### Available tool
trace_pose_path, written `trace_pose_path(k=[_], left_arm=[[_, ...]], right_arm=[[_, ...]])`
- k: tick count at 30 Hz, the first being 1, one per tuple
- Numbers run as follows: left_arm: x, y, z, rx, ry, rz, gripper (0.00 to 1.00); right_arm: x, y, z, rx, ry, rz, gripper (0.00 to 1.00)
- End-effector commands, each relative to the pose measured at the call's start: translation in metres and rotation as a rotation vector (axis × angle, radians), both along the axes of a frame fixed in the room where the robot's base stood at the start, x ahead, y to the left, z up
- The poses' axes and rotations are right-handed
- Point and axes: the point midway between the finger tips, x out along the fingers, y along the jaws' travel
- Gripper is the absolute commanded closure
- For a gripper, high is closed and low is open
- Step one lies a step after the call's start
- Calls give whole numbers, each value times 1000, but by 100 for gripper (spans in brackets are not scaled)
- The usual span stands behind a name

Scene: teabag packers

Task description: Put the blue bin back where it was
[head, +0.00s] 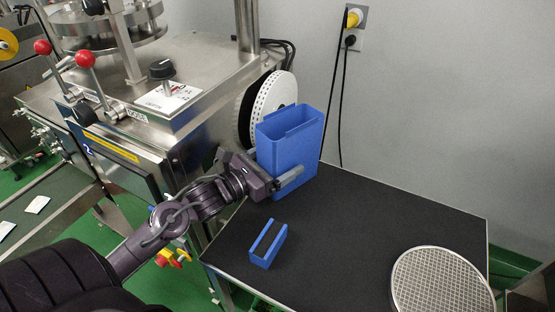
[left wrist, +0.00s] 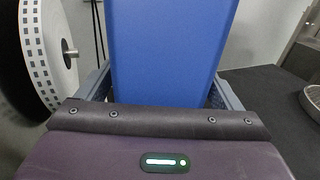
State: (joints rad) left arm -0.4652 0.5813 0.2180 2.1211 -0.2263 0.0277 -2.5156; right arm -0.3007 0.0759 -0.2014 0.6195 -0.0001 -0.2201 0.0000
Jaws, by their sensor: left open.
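The tall blue bin (head: 290,150) stands upright at the back left of the black table, beside the machine. My left gripper (head: 277,172) is at the bin's lower part, with its fingers open on either side of it. In the left wrist view the blue bin (left wrist: 170,50) fills the middle, between the two spread fingers (left wrist: 168,88). I cannot tell whether either finger touches the bin. My right gripper is in neither view.
A small blue holder (head: 268,246) lies on the black table (head: 345,235) in front of the bin. A round mesh tray (head: 440,283) is at the front right. The steel machine (head: 150,90) with a white reel (head: 275,95) stands left. The table's middle is clear.

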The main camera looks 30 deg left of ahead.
Motion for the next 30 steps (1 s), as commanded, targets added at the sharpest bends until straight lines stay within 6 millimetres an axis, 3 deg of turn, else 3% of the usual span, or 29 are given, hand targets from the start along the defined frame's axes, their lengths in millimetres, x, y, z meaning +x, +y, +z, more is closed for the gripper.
trace_pose_path(k=[8,24,30], left_arm=[[-5,2,1,0,2,0,13],[-85,30,0,0,5,1,13],[-106,37,1,-2,3,1,13]], right_arm=[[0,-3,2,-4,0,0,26],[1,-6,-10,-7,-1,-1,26],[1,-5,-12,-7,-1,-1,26]])
